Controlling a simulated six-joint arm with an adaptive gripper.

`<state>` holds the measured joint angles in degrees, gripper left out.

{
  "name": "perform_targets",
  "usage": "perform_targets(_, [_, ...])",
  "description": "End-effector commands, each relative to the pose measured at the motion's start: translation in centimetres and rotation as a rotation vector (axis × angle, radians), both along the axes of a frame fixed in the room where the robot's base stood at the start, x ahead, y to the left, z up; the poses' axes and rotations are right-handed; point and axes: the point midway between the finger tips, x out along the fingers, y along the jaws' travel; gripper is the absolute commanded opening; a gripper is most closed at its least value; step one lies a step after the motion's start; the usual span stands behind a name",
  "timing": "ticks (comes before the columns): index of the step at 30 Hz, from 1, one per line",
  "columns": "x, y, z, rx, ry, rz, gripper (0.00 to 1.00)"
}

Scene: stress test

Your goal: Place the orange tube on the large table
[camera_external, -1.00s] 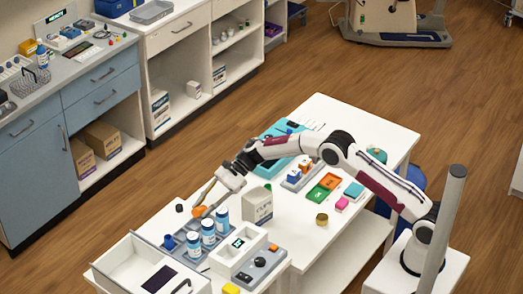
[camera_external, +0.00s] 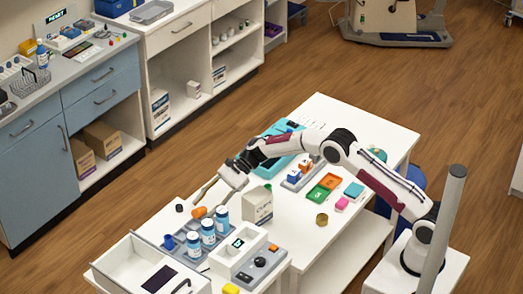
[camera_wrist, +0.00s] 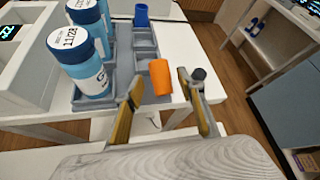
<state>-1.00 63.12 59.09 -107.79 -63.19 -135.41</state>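The orange tube (camera_external: 199,212) lies at the far end of the grey compartment tray (camera_external: 181,242), beside the blue-and-white bottles. In the wrist view the orange tube (camera_wrist: 160,77) appears between and beyond my fingertips, with its base by the tray's edge. My gripper (camera_external: 210,196) is just above and behind the tube. In the wrist view my gripper (camera_wrist: 163,100) is open, with a gap on both sides of the tube. The white table (camera_external: 290,228) carries the tray. Which table counts as the large one is unclear.
Several blue bottles (camera_external: 221,217) stand close to the tube. A dark round cap (camera_wrist: 199,74) is near the right finger. A beige carton (camera_external: 257,206), a grey control box (camera_external: 262,263) and a blue cup (camera_wrist: 141,15) are nearby.

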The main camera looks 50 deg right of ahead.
Motion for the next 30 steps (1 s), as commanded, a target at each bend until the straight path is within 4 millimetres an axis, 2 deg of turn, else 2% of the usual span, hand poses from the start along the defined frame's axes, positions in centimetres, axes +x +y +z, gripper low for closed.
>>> perform_targets(9, [-0.6,-3.2,2.4,0.001,-0.002,-0.002,0.39])
perform_targets(15, [-1.0,-4.8,3.3,0.000,-0.001,-0.001,0.39])
perform_targets(30, [-1.2,-5.3,3.6,0.000,-0.001,-0.001,0.39])
